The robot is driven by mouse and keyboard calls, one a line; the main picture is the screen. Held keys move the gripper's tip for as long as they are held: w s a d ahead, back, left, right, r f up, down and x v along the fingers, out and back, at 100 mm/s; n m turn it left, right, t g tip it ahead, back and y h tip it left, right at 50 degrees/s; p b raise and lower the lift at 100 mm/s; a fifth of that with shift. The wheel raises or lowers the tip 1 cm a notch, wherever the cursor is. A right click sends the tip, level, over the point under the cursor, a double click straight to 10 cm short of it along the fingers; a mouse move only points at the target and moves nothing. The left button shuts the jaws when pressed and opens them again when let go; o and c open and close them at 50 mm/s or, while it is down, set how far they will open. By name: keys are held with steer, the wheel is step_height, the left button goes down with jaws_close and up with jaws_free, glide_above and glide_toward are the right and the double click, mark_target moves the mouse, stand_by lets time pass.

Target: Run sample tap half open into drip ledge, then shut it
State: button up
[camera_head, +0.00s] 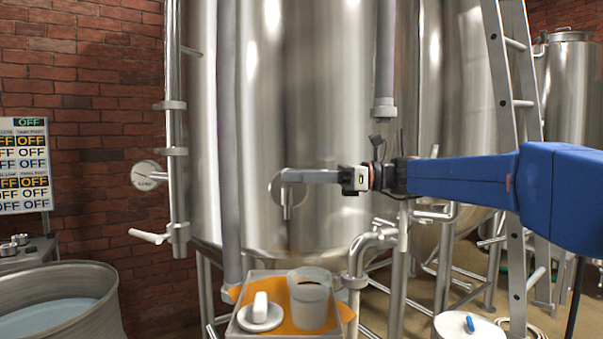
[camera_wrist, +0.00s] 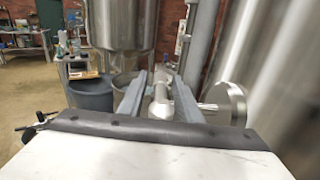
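The metal sample tap (camera_head: 287,205) sticks out from a round flange on the front of the large steel tank, its spout pointing down. No clear stream shows below it. My gripper (camera_head: 310,176) reaches in from the right, with its fingers at the tap's top. In the wrist view, the two grey fingers (camera_wrist: 160,100) stand apart on either side of the tap's metal part (camera_wrist: 161,92), and gaps seem to show beside it. Below the tap is a ledge (camera_head: 247,328) with an orange cloth, a clear vessel (camera_head: 309,300) and a white object on a saucer (camera_head: 261,315).
A pipe elbow (camera_head: 362,246) stands right of the ledge, below my arm. A vertical pipe with a gauge (camera_head: 147,176) runs at left. A ladder (camera_head: 520,150) stands behind my arm. A wide vat (camera_head: 75,300) is at lower left.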

steer(key=d, duration=0.6)
steer(key=shift+d, duration=0.4)
stand_by(0.5)
